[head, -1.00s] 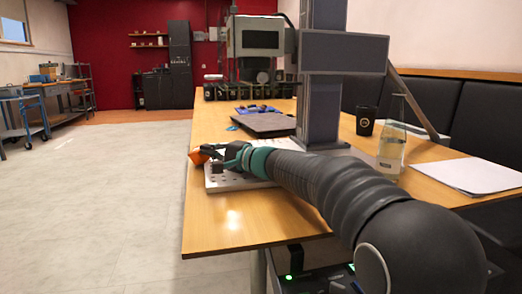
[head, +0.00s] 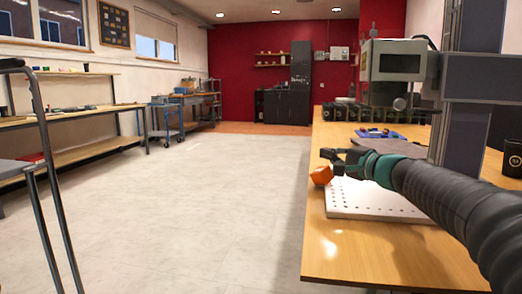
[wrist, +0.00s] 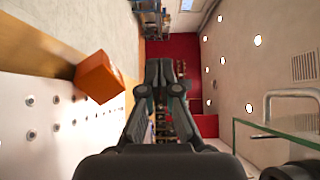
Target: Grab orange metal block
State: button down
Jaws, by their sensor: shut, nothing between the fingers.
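The orange metal block (head: 321,176) is at the left edge of the white perforated plate (head: 372,204) on the wooden table. In the wrist view the orange block (wrist: 99,77) lies off to the left of my fingers, near the plate's (wrist: 60,125) edge. My gripper (head: 328,154) is just above and beside the block in the head view. In the wrist view my gripper (wrist: 160,68) is shut with its fingertips together and empty. The block is outside the fingers. I cannot tell whether a finger touches it.
The wooden table (head: 330,245) has bare room at its front. The laser marker head (head: 391,60) and its column stand behind my arm. A dark flat pad (head: 385,147) lies farther back, and a black cup (head: 512,158) stands at right. Open floor (head: 200,200) lies left.

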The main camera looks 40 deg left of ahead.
jog(key=s+a, duration=0.4)
jog(key=a, duration=0.4)
jog(key=s+a, duration=0.4)
jog(key=a, duration=0.5)
jog(key=shift+s, duration=0.15)
